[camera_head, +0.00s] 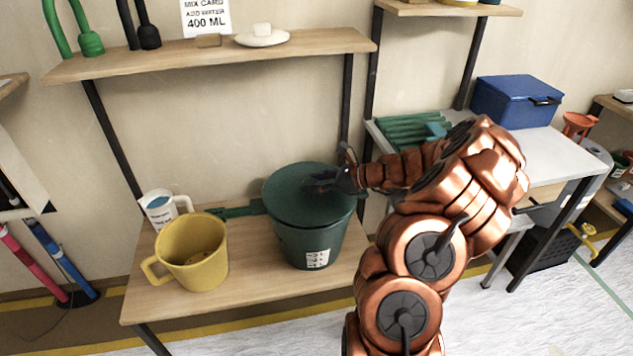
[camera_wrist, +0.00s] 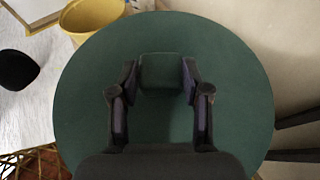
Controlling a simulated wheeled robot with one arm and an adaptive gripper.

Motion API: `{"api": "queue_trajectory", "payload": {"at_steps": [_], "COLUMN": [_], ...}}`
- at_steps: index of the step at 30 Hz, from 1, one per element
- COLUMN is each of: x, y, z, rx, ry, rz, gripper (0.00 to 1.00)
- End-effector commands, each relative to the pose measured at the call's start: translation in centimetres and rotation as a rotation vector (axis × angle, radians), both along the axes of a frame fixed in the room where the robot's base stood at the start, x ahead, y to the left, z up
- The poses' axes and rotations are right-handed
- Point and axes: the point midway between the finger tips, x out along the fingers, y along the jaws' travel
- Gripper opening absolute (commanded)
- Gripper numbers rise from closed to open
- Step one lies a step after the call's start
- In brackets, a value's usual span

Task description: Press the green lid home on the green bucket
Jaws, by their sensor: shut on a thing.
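The green bucket (camera_head: 309,245) stands upright on the wooden bench, with a white label on its front. The dark green lid (camera_head: 290,200) lies over the bucket's mouth and covers it. I cannot tell whether its rim is fully seated. My gripper (camera_head: 325,184) reaches in from the right over the lid. In the wrist view my gripper (camera_wrist: 161,80) has its two fingers on either side of the lid's square green knob (camera_wrist: 161,72), shut on it. The round lid (camera_wrist: 95,110) fills most of that view and hides the bucket.
A yellow mug-shaped pail (camera_head: 190,255) and a white measuring jug (camera_head: 160,208) stand left of the bucket on the bench (camera_head: 250,285). A dark green tool (camera_head: 235,211) lies behind. A shelf (camera_head: 210,57) hangs above. A blue box (camera_head: 515,103) sits on the right table.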

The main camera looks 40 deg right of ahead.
Motion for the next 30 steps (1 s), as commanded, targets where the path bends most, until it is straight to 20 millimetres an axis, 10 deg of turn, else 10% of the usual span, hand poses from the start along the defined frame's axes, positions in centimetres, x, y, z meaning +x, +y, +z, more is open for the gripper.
{"api": "queue_trajectory", "payload": {"at_steps": [27, 28, 30], "x": [0.0, 0.0, 0.0], "y": [0.0, 0.0, 0.0], "z": [-1.8, -1.8, -1.8], "rx": [0.000, 0.000, 0.000], "ry": [0.000, 0.000, 0.000], "rz": [0.000, 0.000, 0.000], "gripper": [0.09, 0.50, 0.58]}}
